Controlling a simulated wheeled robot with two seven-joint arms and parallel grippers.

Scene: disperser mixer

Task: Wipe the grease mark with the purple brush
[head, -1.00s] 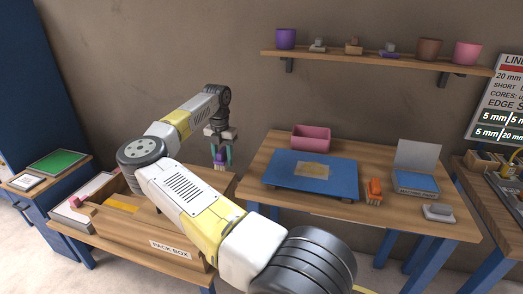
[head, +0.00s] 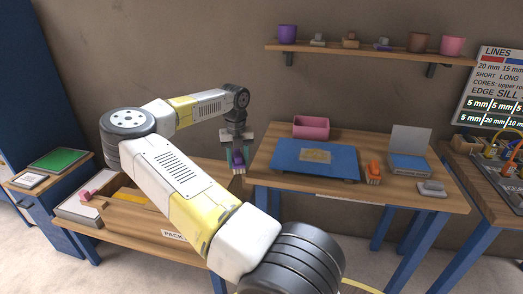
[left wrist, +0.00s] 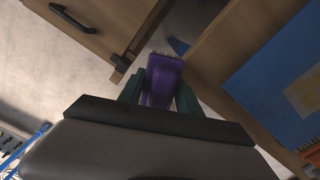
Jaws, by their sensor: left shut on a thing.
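The grease mark (head: 316,156) is a tan patch on the blue board (head: 292,161) on the middle table. In the left wrist view the board (left wrist: 275,75) and part of the mark (left wrist: 306,95) show at the right. My left gripper (head: 238,157) is shut on the purple brush (head: 238,160), left of the board and apart from it. In the left wrist view the purple brush (left wrist: 162,82) sits between the green fingertips (left wrist: 160,92), its bristle end pointing away from the gripper. My right gripper is not in view.
An orange brush (head: 374,172) stands right of the board, and a pink bin (head: 311,127) behind it. A grey block (head: 431,188) lies at the table's front right. The pack box (head: 150,215) is on the left bench. A shelf (head: 370,53) holds pots.

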